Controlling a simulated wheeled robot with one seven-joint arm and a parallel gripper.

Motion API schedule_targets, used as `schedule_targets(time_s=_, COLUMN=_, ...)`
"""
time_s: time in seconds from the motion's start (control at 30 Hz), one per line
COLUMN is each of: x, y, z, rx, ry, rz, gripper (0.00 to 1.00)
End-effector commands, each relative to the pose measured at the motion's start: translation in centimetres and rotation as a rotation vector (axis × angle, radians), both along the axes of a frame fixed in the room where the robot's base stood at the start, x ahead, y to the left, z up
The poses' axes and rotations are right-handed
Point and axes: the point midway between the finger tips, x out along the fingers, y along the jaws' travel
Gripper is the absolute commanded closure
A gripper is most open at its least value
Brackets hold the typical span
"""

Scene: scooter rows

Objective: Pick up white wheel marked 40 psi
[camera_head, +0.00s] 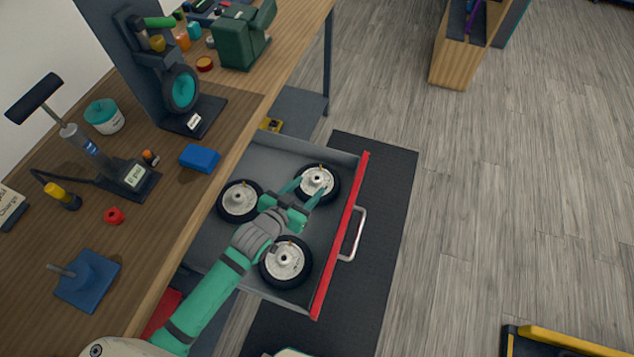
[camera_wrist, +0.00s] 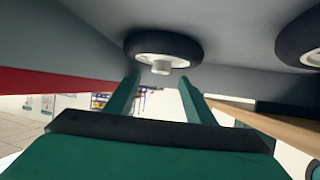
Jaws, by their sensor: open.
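Three wheels with black tyres and white hubs lie flat in the open grey drawer (camera_head: 325,150): a far-right wheel (camera_head: 317,177), a left wheel (camera_head: 239,201) and a near wheel (camera_head: 285,263). No psi marking is readable on any of them, so I cannot tell which is marked 40 psi. My green gripper (camera_head: 306,187) is open and empty over the drawer, its fingers pointing at the far-right wheel. In the wrist view one wheel (camera_wrist: 163,47) shows just beyond and between the fingertips (camera_wrist: 162,83); contact is unclear. Another wheel (camera_wrist: 303,42) is cut off at the right edge.
The drawer has a red front (camera_head: 341,232) with a metal handle (camera_head: 354,234). The wooden workbench (camera_head: 190,222) beside it carries a pump gauge (camera_head: 133,176), a blue block (camera_head: 200,158) and a wheel stand (camera_head: 160,75).

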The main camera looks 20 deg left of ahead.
Motion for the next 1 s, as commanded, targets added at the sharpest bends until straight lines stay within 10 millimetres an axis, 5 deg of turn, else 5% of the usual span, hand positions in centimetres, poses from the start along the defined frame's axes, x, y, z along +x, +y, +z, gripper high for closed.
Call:
schedule_targets(time_s=0.33, x=3.9, y=-0.8, z=-1.5, rx=0.0, ry=-0.001, rz=-0.002, gripper=0.51)
schedule_targets(time_s=0.67, x=4.4, y=-0.8, z=-1.8, rx=-0.001, ry=-0.001, rz=-0.001, gripper=0.51)
schedule_targets(time_s=0.87, x=4.4, y=-0.8, z=-1.8, rx=-0.001, ry=-0.001, rz=-0.001, gripper=0.96)
schedule_targets(time_s=1.0, x=4.5, y=-0.8, z=-1.7, rx=-0.001, ry=-0.002, rz=-0.001, gripper=1.0)
